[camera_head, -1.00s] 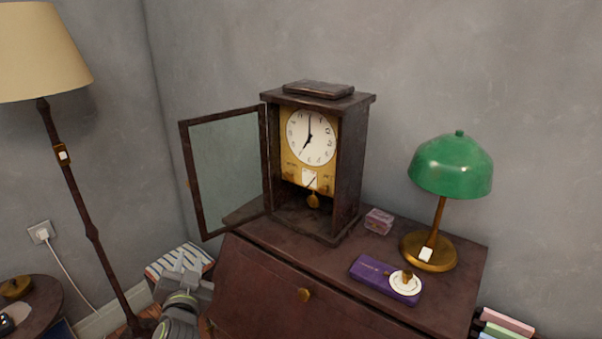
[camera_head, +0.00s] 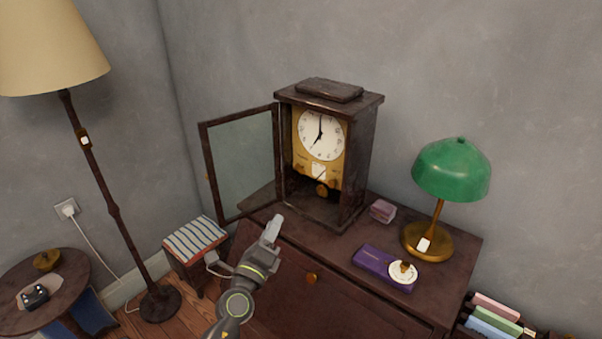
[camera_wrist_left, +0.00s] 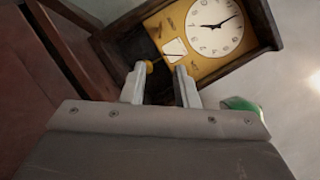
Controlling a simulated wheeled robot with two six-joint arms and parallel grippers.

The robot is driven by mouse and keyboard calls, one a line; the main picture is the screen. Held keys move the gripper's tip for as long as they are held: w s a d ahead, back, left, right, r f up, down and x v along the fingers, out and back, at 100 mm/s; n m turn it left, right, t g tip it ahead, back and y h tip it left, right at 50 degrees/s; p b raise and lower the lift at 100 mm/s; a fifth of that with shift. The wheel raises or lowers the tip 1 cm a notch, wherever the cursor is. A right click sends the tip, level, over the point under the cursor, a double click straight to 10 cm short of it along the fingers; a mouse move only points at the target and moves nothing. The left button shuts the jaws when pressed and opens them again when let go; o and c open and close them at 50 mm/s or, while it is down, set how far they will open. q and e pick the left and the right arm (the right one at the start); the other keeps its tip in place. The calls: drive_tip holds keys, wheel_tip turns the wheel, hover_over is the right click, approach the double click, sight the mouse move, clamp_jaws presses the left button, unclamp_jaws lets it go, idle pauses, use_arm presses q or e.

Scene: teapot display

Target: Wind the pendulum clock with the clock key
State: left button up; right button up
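The pendulum clock (camera_head: 362,155) stands upright on a dark wooden cabinet, its glass door (camera_head: 240,160) swung open to the left. Its white dial (camera_head: 320,135) sits on a gold plate, with the round pendulum bob (camera_head: 321,189) below. My left gripper (camera_head: 273,230) is in front of the cabinet top, below and left of the clock opening. In the left wrist view its fingers (camera_wrist_left: 160,84) are apart with nothing seen between them, pointing toward the clock's lower interior (camera_wrist_left: 155,45). I cannot make out the clock key for certain. My right gripper is out of view.
On the cabinet top (camera_head: 392,300) are a small pink box (camera_head: 383,211), a purple case (camera_head: 371,259) with a white dish (camera_head: 403,276) holding a small brown item, and a green lamp (camera_head: 452,170). A floor lamp (camera_head: 98,170) and striped stool (camera_head: 195,238) stand left.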

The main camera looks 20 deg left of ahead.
sight(299, 171)
use_arm(q)
drive_tip(key=x, duration=1.7)
drive_tip(key=shift+r, duration=0.1)
clamp_jaws()
